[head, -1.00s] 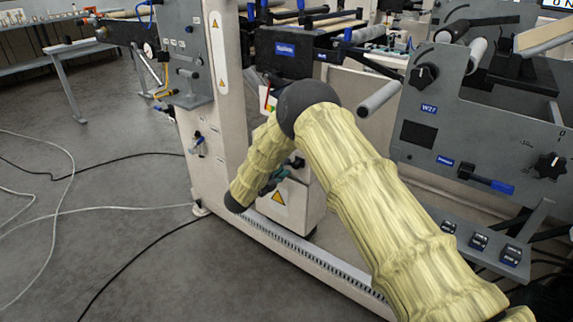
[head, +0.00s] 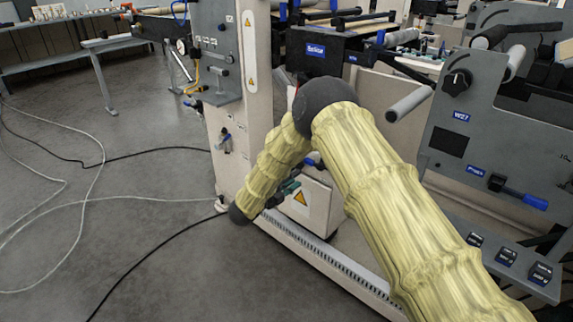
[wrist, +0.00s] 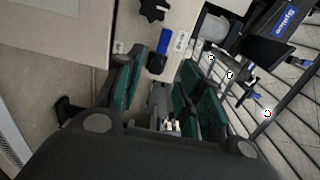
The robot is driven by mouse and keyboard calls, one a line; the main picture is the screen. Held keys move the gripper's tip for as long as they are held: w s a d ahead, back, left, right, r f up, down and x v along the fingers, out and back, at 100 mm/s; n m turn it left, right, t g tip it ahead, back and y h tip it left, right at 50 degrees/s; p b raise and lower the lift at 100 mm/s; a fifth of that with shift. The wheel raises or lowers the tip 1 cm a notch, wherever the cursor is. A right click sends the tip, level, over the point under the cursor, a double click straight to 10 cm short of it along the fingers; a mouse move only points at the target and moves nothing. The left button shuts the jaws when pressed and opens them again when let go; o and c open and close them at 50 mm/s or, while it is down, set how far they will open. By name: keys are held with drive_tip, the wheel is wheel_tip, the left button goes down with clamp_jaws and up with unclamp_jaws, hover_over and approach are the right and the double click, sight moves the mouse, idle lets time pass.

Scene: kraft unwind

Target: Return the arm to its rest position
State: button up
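My arm, in a yellow ribbed cover with dark joints, crosses the middle and right of the head view. It is bent at the elbow, and its forearm slopes down to the left in front of the machine. My gripper (wrist: 166,82) shows in the wrist view with its green-padded fingers apart and nothing held between them. In the head view only a small green part of the gripper shows behind the forearm; the rest is hidden.
A white machine column (head: 243,85) stands just behind my forearm. A grey side panel (head: 470,130) with knobs and a protruding roller (head: 410,103) stands right of the arm. Loose cables (head: 95,180) lie on the otherwise open floor at left. A bench (head: 75,48) stands far left.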

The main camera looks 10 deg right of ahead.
drive_tip(key=s+d+f+n+y, duration=0.2)
drive_tip(key=s+f+n+y, duration=0.2)
drive_tip(key=s+f+n, duration=0.4)
drive_tip(key=s+d+f+n+y, duration=0.3)
drive_tip(key=s+f+n+y, duration=0.15)
drive_tip(key=f, duration=0.55)
drive_tip(key=s+d+f+n+g+y, duration=0.25)
drive_tip(key=s+f+n, duration=0.25)
drive_tip(key=s, duration=0.8)
drive_tip(key=s+d+f+n+g+y, duration=0.15)
drive_tip(key=s+f+n+g, duration=0.35)
drive_tip(key=s, duration=0.9)
drive_tip(key=s+d+n+g+y, duration=0.15)
drive_tip(key=s+n+g, duration=0.3)
drive_tip(key=s, duration=1.55)
wheel_tip(320, 180, up, 22)
drive_tip(key=p, duration=2.1)
drive_tip(key=shift+s+d, duration=0.15)
drive_tip(key=shift+d, duration=0.15)
